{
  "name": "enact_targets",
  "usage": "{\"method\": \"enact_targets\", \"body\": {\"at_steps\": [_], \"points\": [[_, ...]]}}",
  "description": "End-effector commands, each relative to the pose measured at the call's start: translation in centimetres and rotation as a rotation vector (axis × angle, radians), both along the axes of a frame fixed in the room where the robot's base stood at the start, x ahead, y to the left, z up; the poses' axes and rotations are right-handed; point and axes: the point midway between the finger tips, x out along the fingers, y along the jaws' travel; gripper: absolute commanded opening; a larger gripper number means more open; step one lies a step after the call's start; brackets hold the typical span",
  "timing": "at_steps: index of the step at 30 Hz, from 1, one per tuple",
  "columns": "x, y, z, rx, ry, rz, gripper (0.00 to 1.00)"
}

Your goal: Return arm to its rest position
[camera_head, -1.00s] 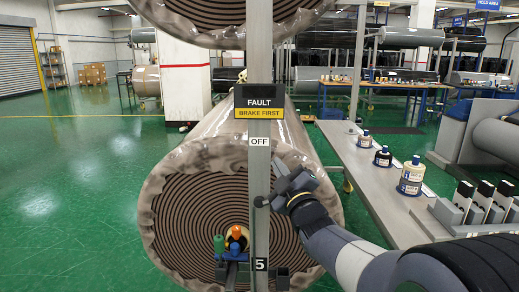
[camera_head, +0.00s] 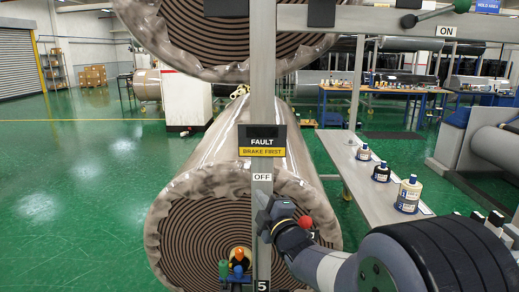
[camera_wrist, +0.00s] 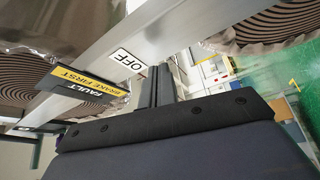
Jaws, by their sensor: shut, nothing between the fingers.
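My gripper (camera_head: 268,212) is shut and empty. In the head view it is in front of the grey upright post (camera_head: 262,60), just below the white OFF label (camera_head: 262,177). In the wrist view, the dark fingers (camera_wrist: 161,86) lie together, close to the post and the OFF label (camera_wrist: 127,60). I cannot tell whether they touch the post. My arm reaches in from the lower right of the head view. A FAULT / BRAKE FIRST sign (camera_head: 262,140) is on the post above the label.
A crossbeam with an ON label (camera_head: 446,31) and a green-knobbed lever (camera_head: 436,13) spans the top right. Bottles, including a white one (camera_head: 408,192), stand on the grey bench (camera_head: 350,170). Open floor lies left.

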Motion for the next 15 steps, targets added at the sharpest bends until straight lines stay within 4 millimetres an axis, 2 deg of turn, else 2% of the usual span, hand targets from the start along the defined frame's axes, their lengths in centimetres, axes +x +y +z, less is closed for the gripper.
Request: {"method": "enact_targets", "body": {"at_steps": [1,15], "points": [[0.00,0.16,0.44,-0.015,0.004,0.001,0.00],[0.04,0.63,-0.05,-0.094,0.004,0.000,0.00]]}}
